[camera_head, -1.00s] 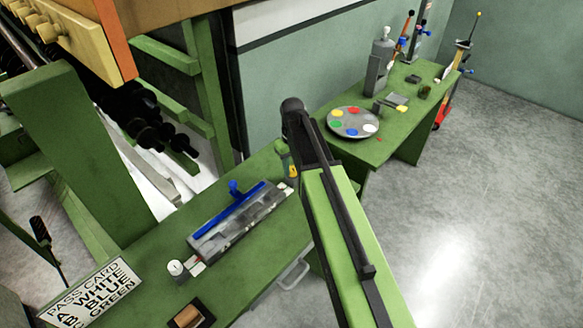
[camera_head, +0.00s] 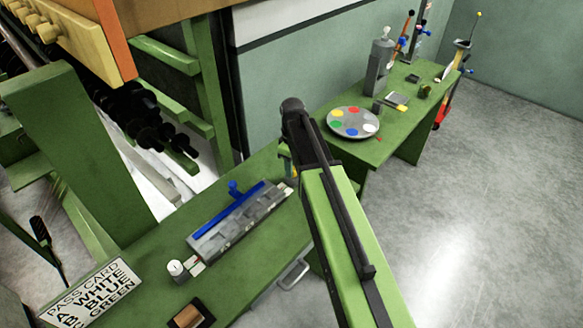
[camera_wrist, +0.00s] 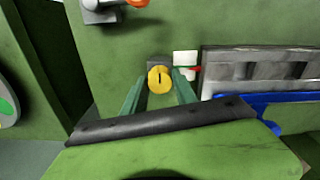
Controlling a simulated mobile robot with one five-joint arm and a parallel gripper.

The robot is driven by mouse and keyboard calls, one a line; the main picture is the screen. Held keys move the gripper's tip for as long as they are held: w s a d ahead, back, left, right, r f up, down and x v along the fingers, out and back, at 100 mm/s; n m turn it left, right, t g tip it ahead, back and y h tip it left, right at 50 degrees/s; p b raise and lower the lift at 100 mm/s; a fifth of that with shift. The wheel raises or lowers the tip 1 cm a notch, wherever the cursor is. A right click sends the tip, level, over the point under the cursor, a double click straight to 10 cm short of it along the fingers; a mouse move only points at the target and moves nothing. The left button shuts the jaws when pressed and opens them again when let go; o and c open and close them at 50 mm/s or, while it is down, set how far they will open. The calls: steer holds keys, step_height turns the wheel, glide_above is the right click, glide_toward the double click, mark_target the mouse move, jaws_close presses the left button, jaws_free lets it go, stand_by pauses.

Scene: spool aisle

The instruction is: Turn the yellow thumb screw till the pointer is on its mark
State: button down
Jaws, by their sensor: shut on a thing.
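The yellow thumb screw (camera_wrist: 159,79) shows in the wrist view as a round head with a dark slot, on a small dark block. My gripper (camera_wrist: 160,74) has its two green fingers on either side of the screw head and is shut on it. Just right of the screw are a white plate (camera_wrist: 185,57) and a small red pointer (camera_wrist: 194,69). The mark on the plate is too small to make out. In the head view, my arm hides most of the gripper and the screw.
A grey compartment tray (camera_head: 240,225) with a blue bar (camera_head: 228,210) lies beside the screw on the green bench. A white-capped pot (camera_head: 176,269) and a pass card (camera_head: 97,293) are nearer. A palette of coloured discs (camera_head: 366,117) sits on the far bench.

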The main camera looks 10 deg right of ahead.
steer(key=shift+a, duration=0.1)
steer(key=c, duration=1)
jaws_free()
steer(key=shift+o, duration=0.2)
steer(key=shift+r, duration=0.1)
step_height(320, 180, up, 17)
steer(key=p, duration=1.7)
